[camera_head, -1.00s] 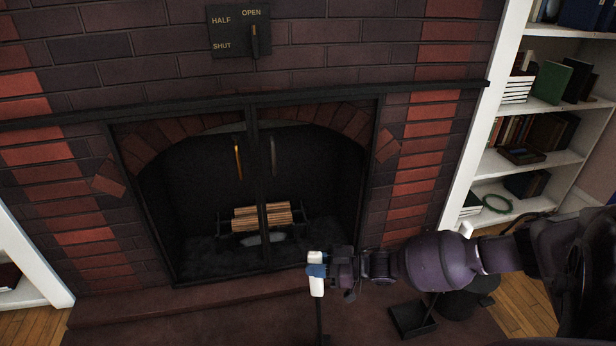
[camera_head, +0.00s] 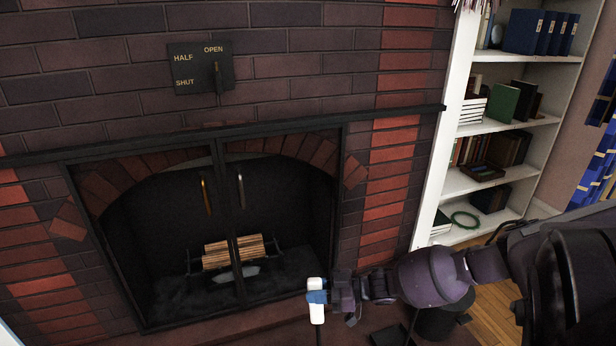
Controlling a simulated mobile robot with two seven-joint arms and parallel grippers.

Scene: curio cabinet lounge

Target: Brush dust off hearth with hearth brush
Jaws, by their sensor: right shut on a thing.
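My right gripper (camera_head: 317,298) comes in from the right at the bottom middle, in front of the fireplace. The reddish-brown hearth (camera_head: 225,337) shows only as a strip along the bottom edge. I cannot make out any dust on it. My left gripper is not in view.
The fireplace (camera_head: 228,167) has dark framed doors with logs (camera_head: 233,252) behind them. A dark tray-like thing (camera_head: 388,338) and a dark round container (camera_head: 440,322) stand low right, below my arm. A white bookshelf (camera_head: 460,184) stands at right.

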